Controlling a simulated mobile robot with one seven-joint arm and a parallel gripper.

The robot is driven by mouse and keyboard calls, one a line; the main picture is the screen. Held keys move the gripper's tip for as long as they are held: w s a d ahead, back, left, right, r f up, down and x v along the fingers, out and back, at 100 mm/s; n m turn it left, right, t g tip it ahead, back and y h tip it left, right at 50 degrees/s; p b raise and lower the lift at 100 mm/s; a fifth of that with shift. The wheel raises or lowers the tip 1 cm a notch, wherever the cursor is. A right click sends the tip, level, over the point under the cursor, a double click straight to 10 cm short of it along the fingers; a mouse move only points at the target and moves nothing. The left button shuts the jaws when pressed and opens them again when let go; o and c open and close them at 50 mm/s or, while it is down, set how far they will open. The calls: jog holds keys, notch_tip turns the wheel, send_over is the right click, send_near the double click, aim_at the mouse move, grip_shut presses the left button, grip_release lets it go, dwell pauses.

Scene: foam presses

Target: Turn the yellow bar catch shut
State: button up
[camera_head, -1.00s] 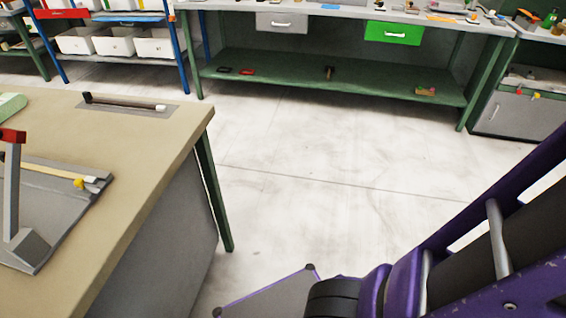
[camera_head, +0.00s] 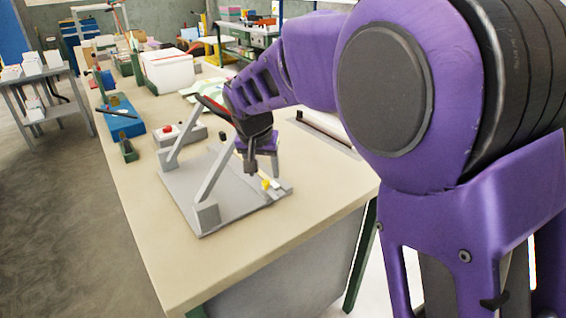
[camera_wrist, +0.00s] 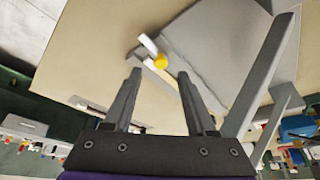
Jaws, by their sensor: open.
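The yellow catch (camera_head: 266,184) is a small knob at the right front edge of the grey foam press (camera_head: 230,215), beside a pale strip. In the wrist view the yellow catch (camera_wrist: 161,61) shows just beyond and between my fingertips, next to a white bar end (camera_wrist: 148,44). I cannot tell how far the catch is turned. My gripper (camera_head: 252,166) is over the press plate, just behind and left of the catch. Its two fingers (camera_wrist: 160,74) are apart and empty, with no clear contact with the catch.
Two slanted grey arms with a red handle (camera_head: 212,106) rise from the press, close to my gripper. A black-ended bar (camera_head: 322,132) lies right. The tan bench's (camera_head: 185,265) front is clear.

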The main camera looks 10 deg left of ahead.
aim_at(266, 182)
jog(key=x, duration=0.4)
grip_shut()
dwell(0.4)
